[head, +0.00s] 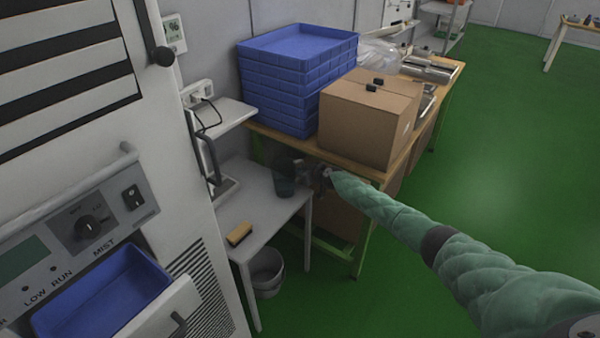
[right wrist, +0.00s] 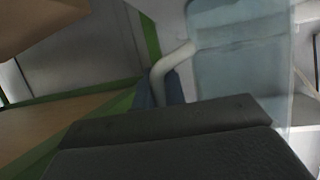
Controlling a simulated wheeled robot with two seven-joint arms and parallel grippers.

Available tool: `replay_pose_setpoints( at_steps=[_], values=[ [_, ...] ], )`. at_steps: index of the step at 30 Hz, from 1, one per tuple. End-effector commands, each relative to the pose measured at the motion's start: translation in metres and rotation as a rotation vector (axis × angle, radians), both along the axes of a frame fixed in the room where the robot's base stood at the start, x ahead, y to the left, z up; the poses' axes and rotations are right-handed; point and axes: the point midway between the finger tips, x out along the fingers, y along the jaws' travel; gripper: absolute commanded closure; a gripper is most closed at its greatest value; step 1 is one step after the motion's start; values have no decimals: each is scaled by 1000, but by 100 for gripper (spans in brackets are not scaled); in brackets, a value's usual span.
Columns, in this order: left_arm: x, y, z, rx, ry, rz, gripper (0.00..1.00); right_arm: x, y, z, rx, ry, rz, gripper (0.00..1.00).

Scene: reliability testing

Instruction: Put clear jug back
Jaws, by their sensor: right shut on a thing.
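The clear jug (head: 284,179) shows as a small, dark see-through vessel over the far right part of the small white table (head: 259,207). It looks upright; I cannot tell whether its base touches the tabletop. My right gripper (head: 319,175) reaches in from the right and is shut on the jug's handle, to the right of its body. In the right wrist view the pale jug body (right wrist: 238,62) fills the upper right, and its curved handle (right wrist: 171,63) runs down behind the dark gripper fingers (right wrist: 165,125). My left gripper is not in view.
A wooden bench (head: 361,170) with stacked blue trays (head: 297,85) and a cardboard box (head: 368,125) stands just behind. A yellow-brown brush or block (head: 239,234) lies on the white table. A grey bucket (head: 266,271) is below. A white cabinet (head: 185,215) borders the left.

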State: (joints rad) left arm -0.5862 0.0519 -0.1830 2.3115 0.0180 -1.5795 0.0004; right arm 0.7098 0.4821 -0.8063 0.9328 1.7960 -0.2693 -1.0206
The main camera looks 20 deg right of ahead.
Motion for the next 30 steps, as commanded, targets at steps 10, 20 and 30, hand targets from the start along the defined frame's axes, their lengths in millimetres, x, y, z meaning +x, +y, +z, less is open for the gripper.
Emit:
replay_pose_setpoints(
  at_steps=[10, 20, 30],
  values=[
    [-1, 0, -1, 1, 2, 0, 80, 0, 0, 0, 0, 0, 0, 66],
    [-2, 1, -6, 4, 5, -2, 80, -9, -7, 5, -2, 0, 0, 66],
    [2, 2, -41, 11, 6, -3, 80, -51, -28, 25, -3, 0, 1, 66]
  ],
)
